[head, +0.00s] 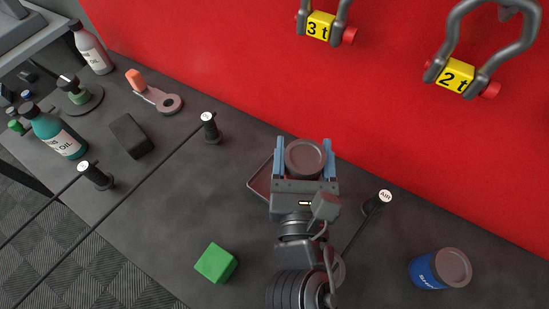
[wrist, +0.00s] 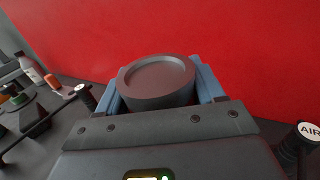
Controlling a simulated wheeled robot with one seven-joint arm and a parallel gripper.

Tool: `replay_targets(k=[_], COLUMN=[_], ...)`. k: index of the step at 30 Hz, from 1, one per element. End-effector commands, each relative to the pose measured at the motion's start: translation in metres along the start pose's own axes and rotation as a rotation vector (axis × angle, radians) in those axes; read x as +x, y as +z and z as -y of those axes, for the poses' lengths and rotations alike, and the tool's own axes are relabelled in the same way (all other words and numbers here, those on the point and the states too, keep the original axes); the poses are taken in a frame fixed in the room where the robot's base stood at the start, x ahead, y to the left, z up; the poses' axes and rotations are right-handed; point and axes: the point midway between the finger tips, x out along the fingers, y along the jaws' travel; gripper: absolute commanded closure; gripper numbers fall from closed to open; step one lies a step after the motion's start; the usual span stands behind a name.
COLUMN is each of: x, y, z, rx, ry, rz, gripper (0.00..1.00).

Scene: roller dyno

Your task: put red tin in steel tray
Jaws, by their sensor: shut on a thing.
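My gripper (head: 305,158) is shut on a round tin (head: 305,160) with a grey, recessed lid, held upright between the blue fingers. In the wrist view the tin (wrist: 158,82) sits between the fingers, and only its lid and dark upper side show. No red label is visible on it. The steel tray (head: 259,180) is mostly hidden under my gripper; its left edge shows, with a reddish reflection. The tin appears over or beside the tray; I cannot tell whether it touches it.
A blue tin (head: 439,269) stands at the lower right and a green block (head: 216,262) at the lower left. An AIR-capped post (head: 376,203) is right of my gripper, another post (head: 210,128) left. A red wall (head: 220,60) rises behind. Bottles and tools fill the far left.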

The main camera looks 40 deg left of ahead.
Motion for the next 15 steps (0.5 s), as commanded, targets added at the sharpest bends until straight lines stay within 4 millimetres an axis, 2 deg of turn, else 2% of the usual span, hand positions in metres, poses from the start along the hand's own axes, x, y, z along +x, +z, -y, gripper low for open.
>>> replay_targets(k=[1, 7, 15], x=[0.008, 0.030, 0.041], y=[-0.012, -0.033, -0.046], z=[-0.009, -0.041, -0.055], rx=[0.000, 0.000, -0.001], ry=[0.000, 0.003, 0.000], rz=[0.002, 0.003, 0.000], gripper=[0.72, 0.72, 0.72])
